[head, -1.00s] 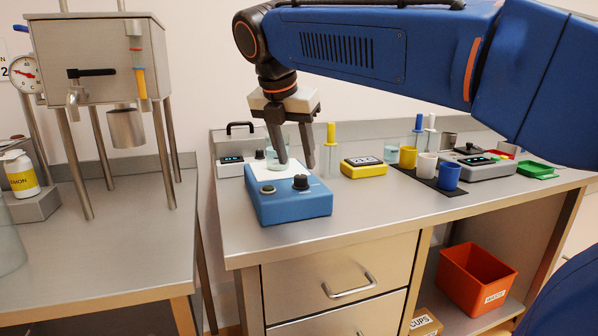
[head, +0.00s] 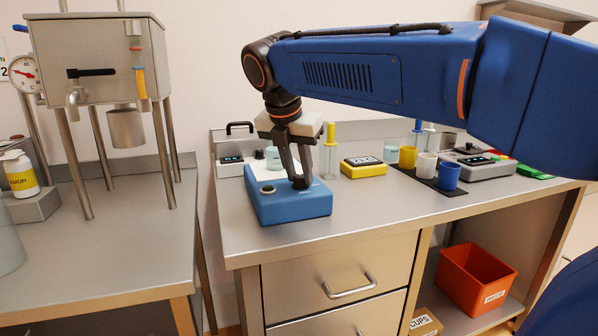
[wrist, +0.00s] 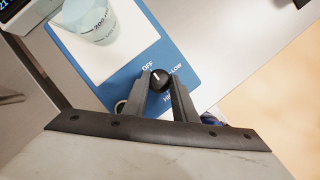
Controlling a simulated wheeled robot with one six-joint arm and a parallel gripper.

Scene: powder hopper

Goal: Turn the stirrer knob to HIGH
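The blue stirrer (head: 290,208) with a white top plate stands on the right bench. Its black knob (wrist: 159,80) shows in the wrist view between my fingers. A white mark on the knob points toward OFF; LOW is beside it and the HIGH label is partly hidden by a finger. My gripper (head: 300,183) points down at the knob, with one finger on each side, and looks closed against it. A clear beaker (wrist: 92,20) with pale liquid stands on the stirrer plate.
A yellow device (head: 363,168) and a mat with yellow, white and blue cups (head: 447,176) stand to the right. A small display unit (head: 231,166) is behind the stirrer. A steel hopper (head: 100,60) stands on the left bench. The bench front is clear.

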